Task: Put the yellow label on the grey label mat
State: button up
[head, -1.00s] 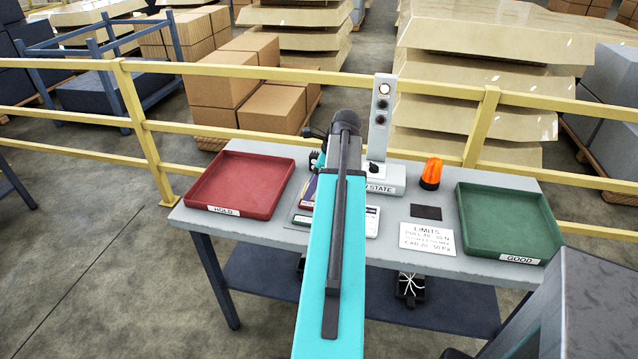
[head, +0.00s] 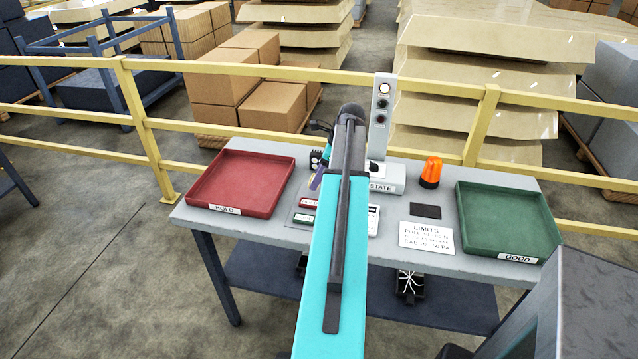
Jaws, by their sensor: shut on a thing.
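My gripper (head: 317,160) shows only in part, left of my teal arm and above the left middle of the table. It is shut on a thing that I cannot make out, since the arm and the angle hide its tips. I cannot make out the yellow label. A small dark grey mat (head: 425,211) lies flat and bare on the table, right of my arm and above the white limits card. A red label (head: 308,203) and a green label (head: 302,218) lie on a grey board left of my arm, which hides part of that board.
A red tray (head: 285,205) stands at the left of the table and a green tray (head: 548,250) at the right. A grey post (head: 381,115) with a base stands behind my arm. An orange beacon (head: 430,172) stands behind the mat. The limits card (head: 426,238) lies in front.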

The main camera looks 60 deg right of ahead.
jog(key=shift+f+p, duration=0.55)
jog(key=shift+f, duration=1.15)
jog(key=shift+f, duration=0.1)
jog(key=o, duration=0.7)
jog(key=shift+o, duration=0.2)
jog(key=b+v, duration=0.2)
jog(key=v, duration=1)
jog(key=shift+b, duration=0.35)
jog(key=shift+r, duration=0.25)
